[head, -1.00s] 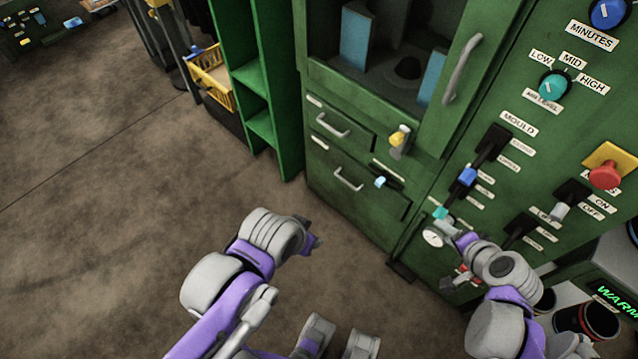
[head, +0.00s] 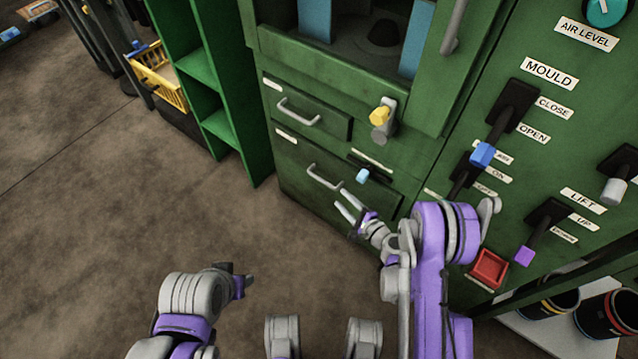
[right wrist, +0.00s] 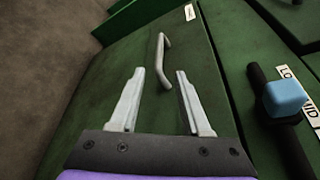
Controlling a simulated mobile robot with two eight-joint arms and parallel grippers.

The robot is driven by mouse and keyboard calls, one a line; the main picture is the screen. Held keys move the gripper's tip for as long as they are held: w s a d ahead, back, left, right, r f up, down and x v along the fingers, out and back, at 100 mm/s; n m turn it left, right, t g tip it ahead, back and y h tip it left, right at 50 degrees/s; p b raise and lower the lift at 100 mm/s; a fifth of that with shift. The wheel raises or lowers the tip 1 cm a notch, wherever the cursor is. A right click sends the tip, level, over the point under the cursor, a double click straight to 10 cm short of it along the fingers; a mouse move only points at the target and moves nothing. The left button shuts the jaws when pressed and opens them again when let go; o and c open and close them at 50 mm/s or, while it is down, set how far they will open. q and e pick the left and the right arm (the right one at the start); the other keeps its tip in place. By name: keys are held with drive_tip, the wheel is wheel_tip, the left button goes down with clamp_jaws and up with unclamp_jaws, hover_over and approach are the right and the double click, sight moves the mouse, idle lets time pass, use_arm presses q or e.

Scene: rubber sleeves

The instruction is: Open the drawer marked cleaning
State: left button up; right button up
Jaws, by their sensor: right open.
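Two drawers sit one above the other in the green cabinet: the upper drawer (head: 330,122) and the lower drawer (head: 300,160). Each has a grey bar handle and a small white label too small to read, so I cannot tell which is marked cleaning. Both look closed. My right gripper (head: 342,200) is open and empty in front of the lower drawer, close to its handle (head: 322,178). In the right wrist view the handle (right wrist: 163,55) shows ahead of and partly between the fingertips (right wrist: 160,74). My left gripper (head: 240,278) is low over the floor, its jaws unclear.
A lever with a light-blue knob (head: 362,176) sits right of the lower handle; it looms at right in the wrist view (right wrist: 284,97). A yellow-knobbed lever (head: 380,117) is above. Several switches line the right panel.

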sight(327, 185)
drive_tip(key=p+x, duration=0.4)
drive_tip(key=x, duration=0.5)
drive_tip(key=shift+w+a+f, duration=0.1)
drive_tip(key=shift+w+a, duration=0.05)
drive_tip(key=shift+w+a+f, duration=0.1)
drive_tip(key=shift+w+a, duration=0.3)
drive_tip(key=shift+w, duration=0.2)
drive_tip(key=shift+c, duration=0.3)
clamp_jaws()
idle(0.6)
